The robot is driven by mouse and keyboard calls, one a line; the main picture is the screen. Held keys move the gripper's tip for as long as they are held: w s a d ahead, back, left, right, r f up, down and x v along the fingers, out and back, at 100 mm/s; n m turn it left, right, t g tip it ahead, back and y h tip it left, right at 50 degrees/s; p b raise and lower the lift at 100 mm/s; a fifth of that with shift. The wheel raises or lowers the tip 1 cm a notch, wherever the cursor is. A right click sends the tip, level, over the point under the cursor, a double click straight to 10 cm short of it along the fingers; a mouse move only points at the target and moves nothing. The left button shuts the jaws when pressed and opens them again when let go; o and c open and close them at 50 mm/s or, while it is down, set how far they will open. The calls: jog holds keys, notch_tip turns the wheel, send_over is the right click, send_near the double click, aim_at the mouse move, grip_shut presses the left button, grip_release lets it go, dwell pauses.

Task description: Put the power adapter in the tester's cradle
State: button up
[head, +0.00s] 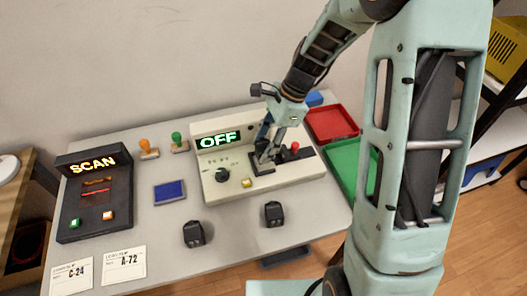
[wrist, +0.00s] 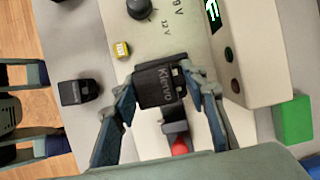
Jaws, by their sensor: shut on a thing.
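My gripper (head: 267,152) is shut on a black power adapter (wrist: 158,86) marked "Klervo". In the wrist view the fingers (wrist: 162,92) stand on either side of it. The tester (head: 216,187) is a cream box with a lit green "OFF" display (head: 218,140), a black dial (head: 222,174) and a yellow button (head: 247,183). The adapter is at the tester's right part, where the cradle seems to be; the fingers hide much of it, and I cannot tell whether it is seated. A red-knobbed lever (head: 295,146) is close beside the adapter; it also shows in the wrist view (wrist: 179,146).
Two more black adapters lie in front of the tester, one left (head: 194,234) and one right (head: 273,214). A scanner (head: 93,198) reading "SCAN", two label cards (head: 125,263), a blue pad (head: 169,191) and stamps (head: 149,149) are at left. Red (head: 331,122) and green (head: 343,160) trays are at right.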

jog(key=shift+f, duration=1.55)
jog(key=shift+f, duration=0.25)
jog(key=o, duration=1.3)
jog(key=p+v, duration=0.1)
jog(key=v, duration=1.1)
jog(key=shift+w+r, duration=0.1)
jog(key=shift+r, duration=0.15)
jog(key=shift+w, duration=0.1)
